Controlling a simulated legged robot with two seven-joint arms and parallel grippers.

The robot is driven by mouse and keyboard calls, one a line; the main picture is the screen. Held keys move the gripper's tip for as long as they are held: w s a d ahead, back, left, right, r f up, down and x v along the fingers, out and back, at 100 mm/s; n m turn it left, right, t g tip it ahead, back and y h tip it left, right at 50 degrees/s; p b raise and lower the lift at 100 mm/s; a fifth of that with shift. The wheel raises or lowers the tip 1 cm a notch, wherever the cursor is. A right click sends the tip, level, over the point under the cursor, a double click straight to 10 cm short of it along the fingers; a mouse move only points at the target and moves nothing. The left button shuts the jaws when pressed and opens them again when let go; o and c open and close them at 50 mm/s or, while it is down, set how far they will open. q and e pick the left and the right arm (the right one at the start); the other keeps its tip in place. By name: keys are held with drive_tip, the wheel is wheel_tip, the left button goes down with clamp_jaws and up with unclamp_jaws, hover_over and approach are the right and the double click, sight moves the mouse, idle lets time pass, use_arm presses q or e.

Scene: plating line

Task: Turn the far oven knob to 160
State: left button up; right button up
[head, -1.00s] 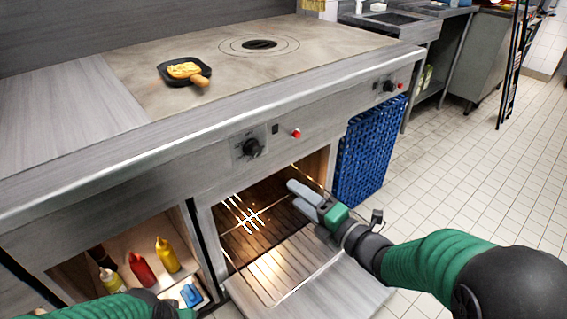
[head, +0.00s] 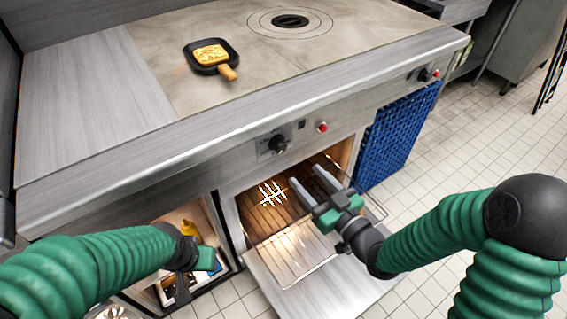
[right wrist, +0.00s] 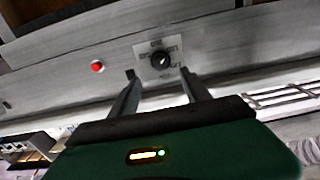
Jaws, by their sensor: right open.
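Two black oven knobs show on the steel front panel in the head view. The farther one (head: 425,75) is at the upper right, beside a red light. The nearer one (head: 278,144) is above the open oven. My right gripper (head: 307,175) is open and empty, its fingers in front of the oven opening, below the nearer knob and well away from the farther one. In the right wrist view, a knob (right wrist: 160,60) on a marked plate shows beyond the spread fingers, apart from them. Its setting is too small to read. My left gripper (head: 192,268) is low at the left; its jaws are unclear.
The oven door (head: 320,285) is folded down below my right gripper. A pan with food (head: 212,56) stands on the cooktop. A blue crate (head: 400,135) stands right of the oven. A yellow bottle (head: 190,230) is in the open compartment at left. Tiled floor is free at right.

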sight(283, 149)
drive_tip(key=b+x, duration=0.1)
drive_tip(key=x, duration=1)
drive_tip(key=shift+w+a, duration=0.15)
use_arm(q)
drive_tip(key=x, duration=0.2)
drive_tip(key=shift+s+f, duration=0.2)
drive_tip(key=shift+f, duration=0.3)
drive_tip(key=shift+s+d+r, duration=0.1)
use_arm(e)
drive_tip(key=shift+r, duration=0.15)
clamp_jaws()
